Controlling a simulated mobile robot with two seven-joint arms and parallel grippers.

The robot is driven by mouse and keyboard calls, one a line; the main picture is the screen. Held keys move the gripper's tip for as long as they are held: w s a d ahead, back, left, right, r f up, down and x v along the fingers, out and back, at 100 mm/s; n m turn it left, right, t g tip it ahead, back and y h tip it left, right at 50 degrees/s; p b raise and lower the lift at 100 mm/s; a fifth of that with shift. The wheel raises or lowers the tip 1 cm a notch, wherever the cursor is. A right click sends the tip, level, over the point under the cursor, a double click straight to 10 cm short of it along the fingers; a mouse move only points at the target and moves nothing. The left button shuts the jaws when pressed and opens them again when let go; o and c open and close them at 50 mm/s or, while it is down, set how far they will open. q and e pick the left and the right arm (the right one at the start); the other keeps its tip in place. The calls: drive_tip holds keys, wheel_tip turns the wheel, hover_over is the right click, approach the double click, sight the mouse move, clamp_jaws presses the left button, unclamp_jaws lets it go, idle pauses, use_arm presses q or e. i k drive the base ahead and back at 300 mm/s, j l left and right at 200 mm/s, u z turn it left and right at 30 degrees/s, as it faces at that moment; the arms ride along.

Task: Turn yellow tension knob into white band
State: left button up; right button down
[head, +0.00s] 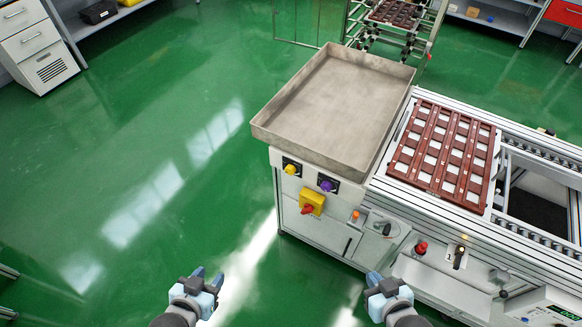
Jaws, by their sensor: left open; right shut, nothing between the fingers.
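The yellow knob (290,169) sits on a small dark plate at the upper left of the white machine's front panel, just under the tray. It is small here; its pointer and any white band around it are too small to make out. My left gripper (207,276) is open and empty over the green floor, below and left of the knob, well apart from it. My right gripper (374,279) is shut and empty in front of the machine's lower front, below and right of the knob.
A purple knob (326,185) is right of the yellow one, and a yellow switch box (312,199) with a red handle is below. A metal tray (330,105) overhangs the panel. A brown pot carrier (442,150) lies on the conveyor. The floor (130,150) at left is clear.

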sight(290, 170)
drive_tip(key=i+j+z, duration=0.15)
drive_tip(key=j, duration=0.5)
drive_tip(key=j+z, duration=0.15)
drive_tip(key=j, duration=0.55)
drive_tip(key=i+j+z, duration=0.15)
drive_tip(key=j, duration=0.55)
drive_tip(key=i+j, duration=0.1)
drive_tip(key=j, duration=0.2)
drive_tip(key=i+j, duration=0.15)
drive_tip(key=j, duration=0.15)
drive_tip(key=i+j+z, duration=0.1)
drive_tip(key=j, duration=0.15)
